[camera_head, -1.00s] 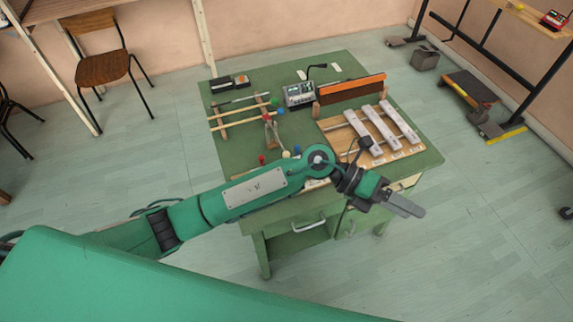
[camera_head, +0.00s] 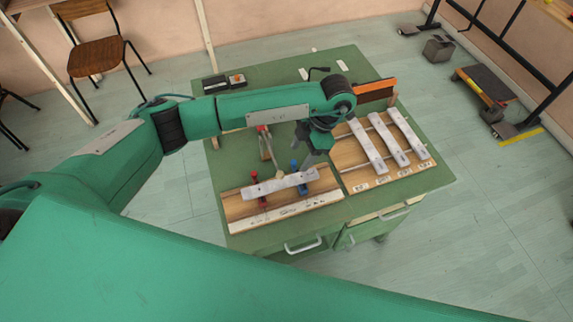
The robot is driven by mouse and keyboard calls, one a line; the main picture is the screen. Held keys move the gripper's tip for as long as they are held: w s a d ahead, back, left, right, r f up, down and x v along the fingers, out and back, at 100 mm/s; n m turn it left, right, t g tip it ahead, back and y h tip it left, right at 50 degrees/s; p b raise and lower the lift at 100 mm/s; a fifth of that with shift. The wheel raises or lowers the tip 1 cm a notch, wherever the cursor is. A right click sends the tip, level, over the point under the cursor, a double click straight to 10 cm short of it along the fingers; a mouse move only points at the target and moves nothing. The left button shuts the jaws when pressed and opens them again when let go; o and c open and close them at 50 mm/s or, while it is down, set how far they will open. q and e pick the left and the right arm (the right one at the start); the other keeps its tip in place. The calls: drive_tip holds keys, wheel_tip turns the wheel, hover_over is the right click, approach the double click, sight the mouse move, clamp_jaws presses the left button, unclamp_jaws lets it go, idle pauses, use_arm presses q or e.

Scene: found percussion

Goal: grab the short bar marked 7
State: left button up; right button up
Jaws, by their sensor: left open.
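A short pale metal bar (camera_head: 272,187) lies crosswise over the front-left wooden board (camera_head: 240,208), beside red and blue pegs. Three longer-looking pale bars (camera_head: 366,146), (camera_head: 388,138), (camera_head: 410,134) lie side by side on the right wooden board (camera_head: 348,172). Any numbers on the bars are too small to read, so I cannot tell which is 7. My left gripper (camera_head: 306,164) is open and points down just above the right end of the crosswise bar. Whether it touches the bar is unclear. My right gripper is out of view.
The boards sit on a green workbench (camera_head: 220,165). An orange-edged block (camera_head: 376,90) stands behind the right board, partly hidden by my left arm. A small dark box (camera_head: 215,84) lies at the back left. Red pegs (camera_head: 254,179) and a blue peg (camera_head: 303,187) stand near the crosswise bar.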

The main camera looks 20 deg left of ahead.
use_arm(q)
drive_tip(key=p, duration=0.3)
approach(281, 183)
drive_tip(key=shift+s+a+f, duration=0.3)
drive_tip(key=shift+s+f, duration=0.25)
drive_tip(key=shift+f, duration=0.05)
drive_tip(key=shift+a+f, duration=0.1)
drive_tip(key=shift+f, duration=0.25)
drive_tip(key=shift+p+x, duration=0.8)
drive_tip(key=x, duration=0.1)
drive_tip(key=p+x, duration=0.1)
drive_tip(key=x, duration=0.1)
drive_tip(key=shift+w+f+p, duration=0.2)
drive_tip(key=shift+w+p, duration=0.05)
drive_tip(key=shift+p, duration=0.05)
drive_tip(key=shift+a+f, duration=0.15)
drive_tip(key=shift+f, duration=0.15)
drive_tip(key=c, duration=1.2)
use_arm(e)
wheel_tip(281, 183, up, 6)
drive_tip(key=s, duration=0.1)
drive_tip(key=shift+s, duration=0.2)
